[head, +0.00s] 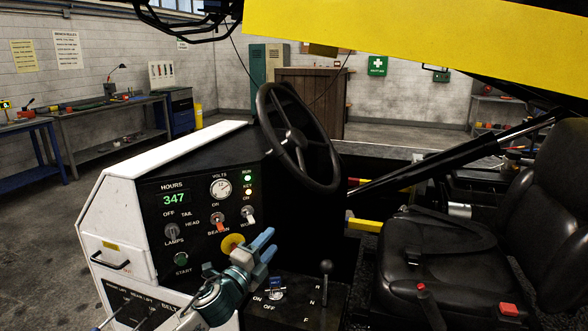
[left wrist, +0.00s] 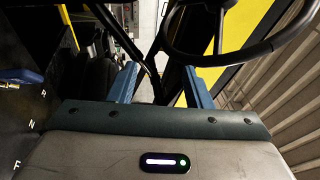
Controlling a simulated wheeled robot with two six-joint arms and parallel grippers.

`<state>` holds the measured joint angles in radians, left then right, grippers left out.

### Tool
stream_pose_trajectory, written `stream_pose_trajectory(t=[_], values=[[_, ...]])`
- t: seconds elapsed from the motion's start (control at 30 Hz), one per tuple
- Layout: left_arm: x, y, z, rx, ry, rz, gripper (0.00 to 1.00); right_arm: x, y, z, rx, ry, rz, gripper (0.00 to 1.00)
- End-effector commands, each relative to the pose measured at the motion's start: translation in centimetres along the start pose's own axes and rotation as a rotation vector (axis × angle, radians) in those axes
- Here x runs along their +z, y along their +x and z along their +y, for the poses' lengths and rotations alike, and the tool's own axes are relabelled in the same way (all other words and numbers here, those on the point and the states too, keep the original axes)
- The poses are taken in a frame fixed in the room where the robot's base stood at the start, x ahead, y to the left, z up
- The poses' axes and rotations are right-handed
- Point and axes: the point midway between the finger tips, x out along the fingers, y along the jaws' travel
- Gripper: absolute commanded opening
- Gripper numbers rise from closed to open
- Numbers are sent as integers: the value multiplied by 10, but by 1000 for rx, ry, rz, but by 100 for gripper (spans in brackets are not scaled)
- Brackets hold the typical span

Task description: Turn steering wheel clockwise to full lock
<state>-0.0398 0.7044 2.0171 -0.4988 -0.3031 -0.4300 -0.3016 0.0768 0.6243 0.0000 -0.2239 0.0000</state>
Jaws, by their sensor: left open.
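The black steering wheel (head: 297,138) stands tilted on its column behind the dashboard, with its spokes and rim in clear view. Its rim (left wrist: 235,58) also crosses the upper right of the left wrist view. My left gripper (head: 270,243) is below the wheel, in front of the dashboard's lower right corner. Its two blue fingers are apart, with nothing held between them, and it does not touch the wheel. In the left wrist view the open fingers (left wrist: 160,70) point toward the space under the rim. My right gripper is not in view.
The dashboard (head: 160,205) has switches, a gauge and a yellow button (head: 232,242) close to my left gripper. A gear lever (head: 326,268) rises to its right. The black seat (head: 450,240) is at right, and a yellow beam (head: 430,40) crosses overhead.

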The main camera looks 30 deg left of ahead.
Motion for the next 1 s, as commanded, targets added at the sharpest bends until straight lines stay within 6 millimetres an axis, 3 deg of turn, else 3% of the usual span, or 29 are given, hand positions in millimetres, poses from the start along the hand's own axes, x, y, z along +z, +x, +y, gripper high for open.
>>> stream_pose_trajectory(t=[0.03, 0.2, 0.4, 0.5, 0.67, 1.0], values=[[6, 17, -27, -67, 123, 64, 45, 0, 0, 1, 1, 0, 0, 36], [17, 52, -105, -263, 591, 308, 45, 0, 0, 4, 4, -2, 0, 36], [43, 62, -165, -368, 1074, 540, 45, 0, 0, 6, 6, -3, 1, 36], [56, 60, -181, -378, 1223, 615, 45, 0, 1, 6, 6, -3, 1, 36], [67, 58, -190, -377, 1327, 674, 45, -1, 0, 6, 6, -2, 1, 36], [52, 75, -192, -382, 1328, 676, 45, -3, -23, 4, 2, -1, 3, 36]])
